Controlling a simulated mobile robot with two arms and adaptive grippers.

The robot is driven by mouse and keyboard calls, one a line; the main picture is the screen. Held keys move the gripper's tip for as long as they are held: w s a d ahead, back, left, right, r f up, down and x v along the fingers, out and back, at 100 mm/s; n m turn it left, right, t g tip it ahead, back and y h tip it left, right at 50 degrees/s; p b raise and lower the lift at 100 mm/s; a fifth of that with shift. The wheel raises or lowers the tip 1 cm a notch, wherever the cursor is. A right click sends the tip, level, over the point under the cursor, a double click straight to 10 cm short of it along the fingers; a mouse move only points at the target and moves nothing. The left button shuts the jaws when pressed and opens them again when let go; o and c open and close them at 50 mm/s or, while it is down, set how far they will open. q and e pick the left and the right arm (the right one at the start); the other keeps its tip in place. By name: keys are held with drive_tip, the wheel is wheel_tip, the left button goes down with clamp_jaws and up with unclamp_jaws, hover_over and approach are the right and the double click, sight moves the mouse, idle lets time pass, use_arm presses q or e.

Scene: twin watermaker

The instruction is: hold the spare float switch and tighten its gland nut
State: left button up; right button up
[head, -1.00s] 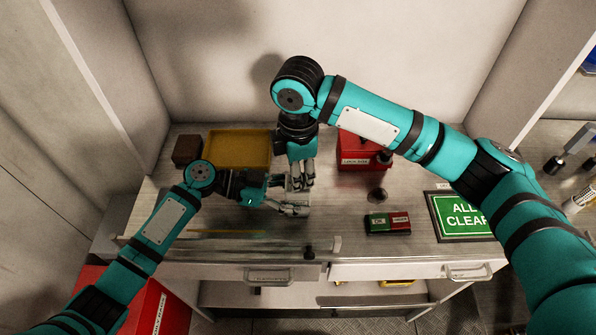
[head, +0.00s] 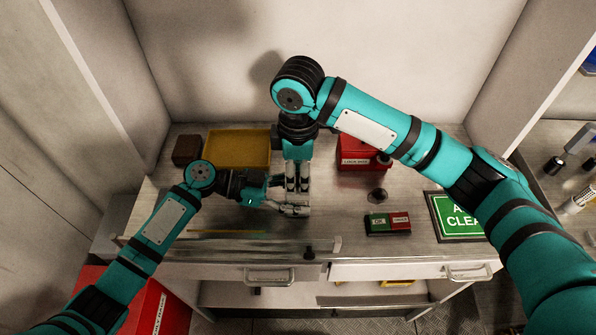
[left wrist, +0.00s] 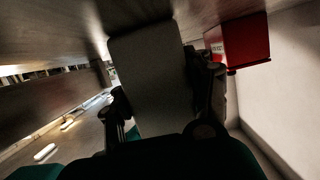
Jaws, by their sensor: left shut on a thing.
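My left gripper (head: 296,207) is low over the middle of the worktop, reaching in from the left. It is shut on a pale thing, which I take to be the spare float switch. The left wrist view shows a pale grey body (left wrist: 147,80) between the fingers. My right gripper (head: 298,188) points down from above, its fingertips right at the left gripper's fingertips. Whether its fingers are closed on anything is hidden. The gland nut cannot be made out among the fingers.
A yellow tray (head: 238,148) and a brown block (head: 187,150) stand at the back left. A red lock box (head: 358,152) stands behind right. A green and red block (head: 388,223) and an "ALL CLEAR" sign (head: 462,222) lie to the right. A thin yellow rod (head: 225,233) lies near the front edge.

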sight(298, 175)
wheel_tip(298, 175, up, 12)
idle(0.7)
use_arm(q)
drive_tip(key=o, duration=1.6)
